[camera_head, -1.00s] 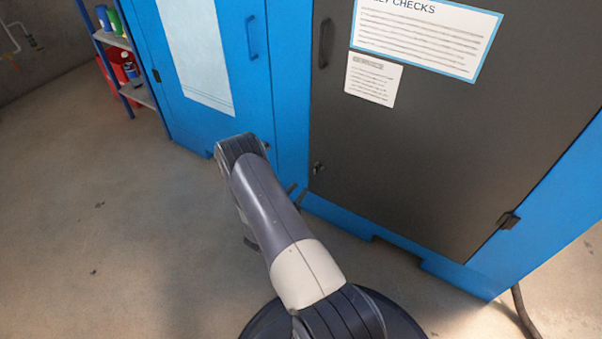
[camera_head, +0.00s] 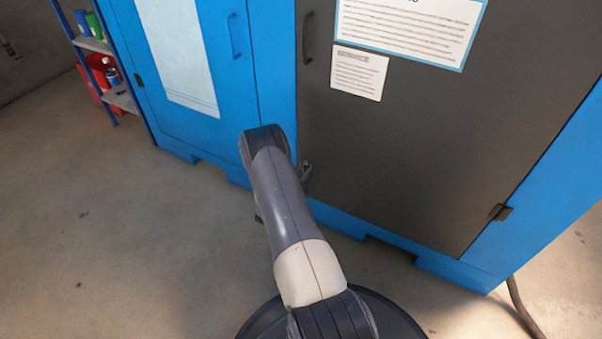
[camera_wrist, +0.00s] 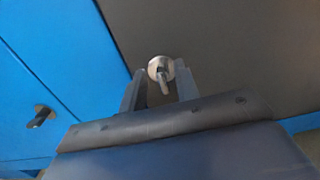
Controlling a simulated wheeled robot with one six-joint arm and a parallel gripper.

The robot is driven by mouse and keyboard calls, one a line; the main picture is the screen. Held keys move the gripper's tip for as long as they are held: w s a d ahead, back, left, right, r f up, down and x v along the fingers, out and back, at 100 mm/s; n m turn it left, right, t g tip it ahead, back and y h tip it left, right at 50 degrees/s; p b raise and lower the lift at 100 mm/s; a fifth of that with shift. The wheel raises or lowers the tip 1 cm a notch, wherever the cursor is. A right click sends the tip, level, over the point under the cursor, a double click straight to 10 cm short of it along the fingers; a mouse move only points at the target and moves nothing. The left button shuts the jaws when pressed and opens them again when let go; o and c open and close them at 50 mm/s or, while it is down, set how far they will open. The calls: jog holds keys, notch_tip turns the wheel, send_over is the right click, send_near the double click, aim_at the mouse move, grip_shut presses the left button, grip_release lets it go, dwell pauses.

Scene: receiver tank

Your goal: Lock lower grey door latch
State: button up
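The lower latch (camera_wrist: 160,70) of the grey door (camera_head: 420,140) has a round silver base and a short lever. In the wrist view the lever points down, toward my gripper. My gripper (camera_wrist: 160,88) is open, with one finger on each side of the lever. I cannot tell whether a finger touches it. In the head view my arm hides most of the gripper, and a small dark part at the grey door's lower left edge is too unclear to name.
A blue door (camera_head: 185,70) stands to the left, with its own dark latch (camera_wrist: 40,116) in the wrist view. A shelf (camera_head: 120,98) with bottles is at far left. A hose (camera_head: 520,300) lies at lower right.

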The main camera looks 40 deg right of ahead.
jog(key=shift+c, duration=0.2)
grip_shut()
jog(key=shift+f+m+b, duration=0.1)
jog(key=shift+m+b, duration=0.2)
jog(key=m+b, duration=0.3)
jog(key=shift+s+d+f, duration=0.1)
jog(key=shift+s+f, duration=0.05)
jog(key=shift+s, duration=0.1)
jog(key=m+b, duration=0.3)
jog(key=m, duration=0.1)
jog(key=shift+s, duration=0.15)
jog(key=m, duration=0.2)
jog(key=m+b, duration=0.1)
jog(key=m, duration=0.1)
jog(key=shift+s+d+f+m, duration=0.1)
jog(key=shift+s+d+m, duration=0.05)
jog(key=shift+m, duration=0.15)
jog(key=m, duration=0.5)
jog(key=shift+f+m, duration=0.3)
